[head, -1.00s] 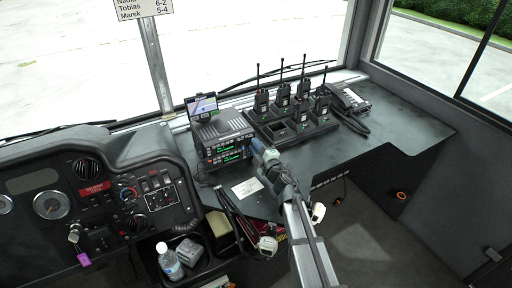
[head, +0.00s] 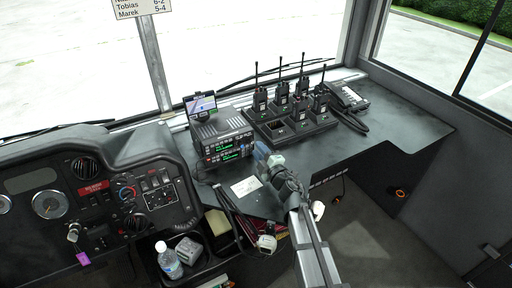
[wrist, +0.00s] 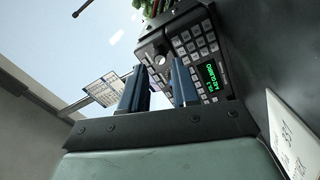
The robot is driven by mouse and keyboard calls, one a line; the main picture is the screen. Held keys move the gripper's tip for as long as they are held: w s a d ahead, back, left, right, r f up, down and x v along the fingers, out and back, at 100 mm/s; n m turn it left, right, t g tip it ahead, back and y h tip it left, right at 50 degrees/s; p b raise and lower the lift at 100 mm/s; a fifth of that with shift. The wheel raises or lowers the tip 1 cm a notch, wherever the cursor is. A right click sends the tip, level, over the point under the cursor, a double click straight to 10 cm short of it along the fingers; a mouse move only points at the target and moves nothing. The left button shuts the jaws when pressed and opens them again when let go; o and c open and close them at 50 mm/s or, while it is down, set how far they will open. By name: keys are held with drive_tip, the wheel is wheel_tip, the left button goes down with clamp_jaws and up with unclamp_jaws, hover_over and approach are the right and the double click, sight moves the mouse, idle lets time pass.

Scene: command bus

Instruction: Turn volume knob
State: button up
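The radio set (head: 222,146) is a stack of two dark units with green displays on the desk. In the wrist view its face shows a keypad, a green display (wrist: 208,76) and a small round knob (wrist: 160,58), which I take for the volume knob. My gripper (head: 262,155) is just right of the radio's front. In the wrist view the two blue fingers of my gripper (wrist: 159,68) stand apart with nothing held. The knob shows in the gap between the fingertips; whether a finger touches it I cannot tell. In the head view the knob is too small to make out.
Several handheld radios stand in a charger (head: 292,128) behind my gripper, with a desk phone (head: 347,97) to the right. A white paper card (head: 245,187) lies on the desk in front of the radio. The desk's right side is clear.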

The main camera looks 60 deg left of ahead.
drive_tip(key=d, duration=1)
drive_tip(key=shift+f, duration=0.1)
